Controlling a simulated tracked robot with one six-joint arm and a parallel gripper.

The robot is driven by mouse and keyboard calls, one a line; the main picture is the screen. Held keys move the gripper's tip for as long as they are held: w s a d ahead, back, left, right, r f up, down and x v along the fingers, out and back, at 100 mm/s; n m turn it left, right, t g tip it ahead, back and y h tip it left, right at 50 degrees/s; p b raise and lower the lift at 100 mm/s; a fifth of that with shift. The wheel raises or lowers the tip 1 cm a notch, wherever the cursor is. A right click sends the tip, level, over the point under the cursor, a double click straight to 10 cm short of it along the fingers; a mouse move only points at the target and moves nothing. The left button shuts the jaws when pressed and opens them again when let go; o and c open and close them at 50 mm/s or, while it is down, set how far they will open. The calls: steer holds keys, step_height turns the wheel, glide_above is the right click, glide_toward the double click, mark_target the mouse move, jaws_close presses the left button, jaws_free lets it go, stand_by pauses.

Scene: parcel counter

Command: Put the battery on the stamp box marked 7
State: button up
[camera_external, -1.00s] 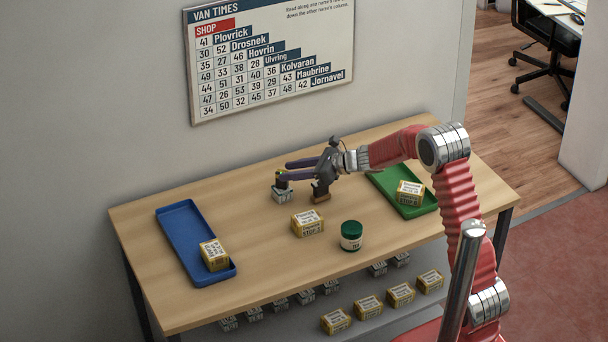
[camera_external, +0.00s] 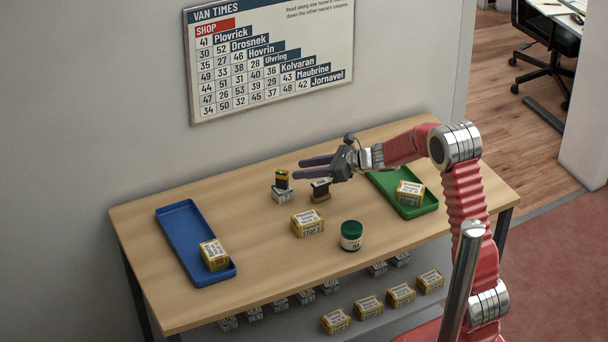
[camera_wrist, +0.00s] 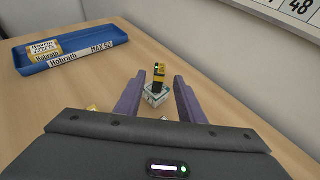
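The battery (camera_external: 282,177), black and yellow, stands upright on a small white box (camera_external: 282,195) at the back middle of the table. In the wrist view the battery (camera_wrist: 159,73) rests on the white box (camera_wrist: 157,94); the number on that box is too small to read. My gripper (camera_external: 300,169) is open and empty, to the right of the battery and a little above it in the outside view. In the wrist view its two purple fingers (camera_wrist: 159,79) are apart, with the battery showing between them and not touched.
A dark block on a wooden base (camera_external: 320,190) stands right of the white box. A yellow parcel (camera_external: 307,223) and a green-lidded jar (camera_external: 351,236) are nearer the front. A blue tray (camera_external: 178,229) and a green tray (camera_external: 426,207) each hold a parcel. The table's left middle is clear.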

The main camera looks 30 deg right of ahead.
steer(key=s+r+n+g+h, duration=0.15)
steer(key=s+r+n, duration=0.25)
steer(key=s+n, duration=0.5)
steer(key=s+r+n+g, duration=0.35)
steer(key=s+n, duration=0.25)
steer(key=s, duration=0.7)
steer(key=s+d+n+h, duration=0.4)
steer(key=s+d+n, duration=0.2)
steer(key=s, duration=0.3)
steer(key=s+d+n+t+h, duration=0.1)
steer(key=s+d+n+h, duration=0.3)
steer(key=s, duration=0.6)
steer(key=d+n, duration=0.2)
steer(key=shift+s+d, duration=0.2)
steer(key=shift+d, duration=0.1)
